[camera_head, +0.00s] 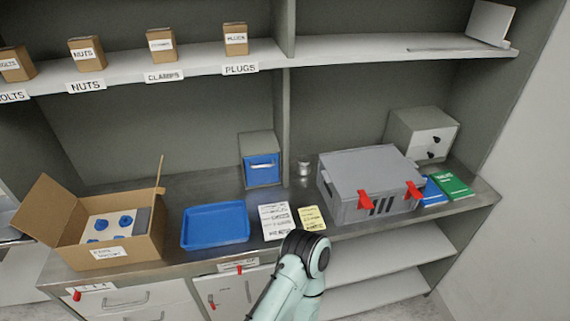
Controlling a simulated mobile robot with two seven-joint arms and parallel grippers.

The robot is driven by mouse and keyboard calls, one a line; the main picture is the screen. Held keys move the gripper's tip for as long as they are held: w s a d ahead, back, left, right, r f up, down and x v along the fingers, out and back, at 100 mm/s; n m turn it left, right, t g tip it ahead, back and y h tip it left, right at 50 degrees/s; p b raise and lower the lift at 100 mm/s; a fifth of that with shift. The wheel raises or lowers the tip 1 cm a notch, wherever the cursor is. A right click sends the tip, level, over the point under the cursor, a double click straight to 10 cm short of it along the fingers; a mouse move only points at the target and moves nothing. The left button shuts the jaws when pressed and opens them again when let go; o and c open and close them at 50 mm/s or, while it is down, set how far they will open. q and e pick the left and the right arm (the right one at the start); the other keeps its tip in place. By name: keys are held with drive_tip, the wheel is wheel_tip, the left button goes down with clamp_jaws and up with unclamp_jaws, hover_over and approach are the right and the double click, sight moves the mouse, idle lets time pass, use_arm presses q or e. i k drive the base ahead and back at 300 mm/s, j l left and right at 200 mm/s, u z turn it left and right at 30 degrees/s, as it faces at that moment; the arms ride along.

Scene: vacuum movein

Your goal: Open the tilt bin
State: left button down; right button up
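A small grey box with a blue front panel (262,170) stands at the back of the counter, against the upright divider. It looks like the tilt bin; a pale handle runs across the panel, and the panel appears shut. A pale green link of one of my arms rises from the bottom middle of the head view, in front of the counter edge. I cannot tell which arm it belongs to. Neither gripper shows in this view.
A blue tray (215,226), papers (275,221), an open cardboard box (73,239) and a grey case with red latches (352,168) occupy the counter (180,271). A metal cup (303,167) stands right of the bin. A shelf (345,55) runs above.

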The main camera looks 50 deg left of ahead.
sight(261, 169)
drive_tip(key=u, duration=2.1)
